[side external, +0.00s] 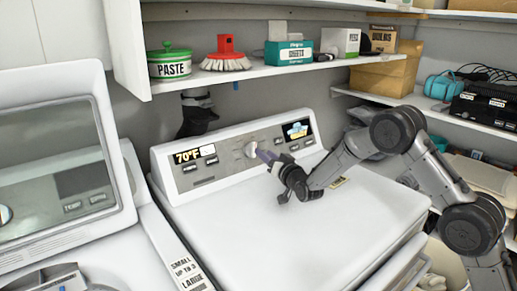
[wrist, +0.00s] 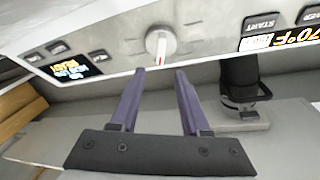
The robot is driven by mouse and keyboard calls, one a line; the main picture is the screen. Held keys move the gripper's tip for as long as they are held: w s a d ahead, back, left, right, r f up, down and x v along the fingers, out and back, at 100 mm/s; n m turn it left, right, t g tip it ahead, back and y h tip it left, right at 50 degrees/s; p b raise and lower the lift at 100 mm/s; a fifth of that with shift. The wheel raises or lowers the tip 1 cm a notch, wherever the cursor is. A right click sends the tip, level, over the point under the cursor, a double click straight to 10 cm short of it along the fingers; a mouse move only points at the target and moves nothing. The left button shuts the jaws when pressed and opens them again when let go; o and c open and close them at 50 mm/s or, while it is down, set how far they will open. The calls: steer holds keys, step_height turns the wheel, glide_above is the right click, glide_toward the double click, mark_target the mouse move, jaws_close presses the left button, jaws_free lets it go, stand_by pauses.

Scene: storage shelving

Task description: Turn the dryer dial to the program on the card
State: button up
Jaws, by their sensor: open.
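The dryer dial (side external: 251,149) is a round pale knob on the sloped panel of the white dryer (side external: 290,225). In the wrist view the dial (wrist: 154,42) has a raised white grip with a red mark at the end towards my fingers. My gripper (side external: 261,154) is open, with purple fingers pointing at the dial. In the wrist view the gripper (wrist: 160,71) has its fingertips just below the dial, one to each side, with nothing between them. A white printed card (side external: 185,268) at the dryer's left edge reads "SMALL UP TO 3" and "LARGE", partly cut off.
A 70°F display (side external: 187,157) and a picture display (side external: 296,130) flank the dial. A shelf (side external: 215,80) above the panel holds a paste tin (side external: 170,65), a red brush (side external: 226,55) and boxes. Another machine (side external: 60,170) stands left. The dryer top is mostly clear.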

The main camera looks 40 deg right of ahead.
mark_target(255, 145)
steer(key=w, duration=0.2)
steer(key=w+d, duration=0.1)
steer(key=w, duration=0.2)
steer(key=shift+w, duration=0.3)
steer(key=shift+c, duration=0.2)
jaws_close()
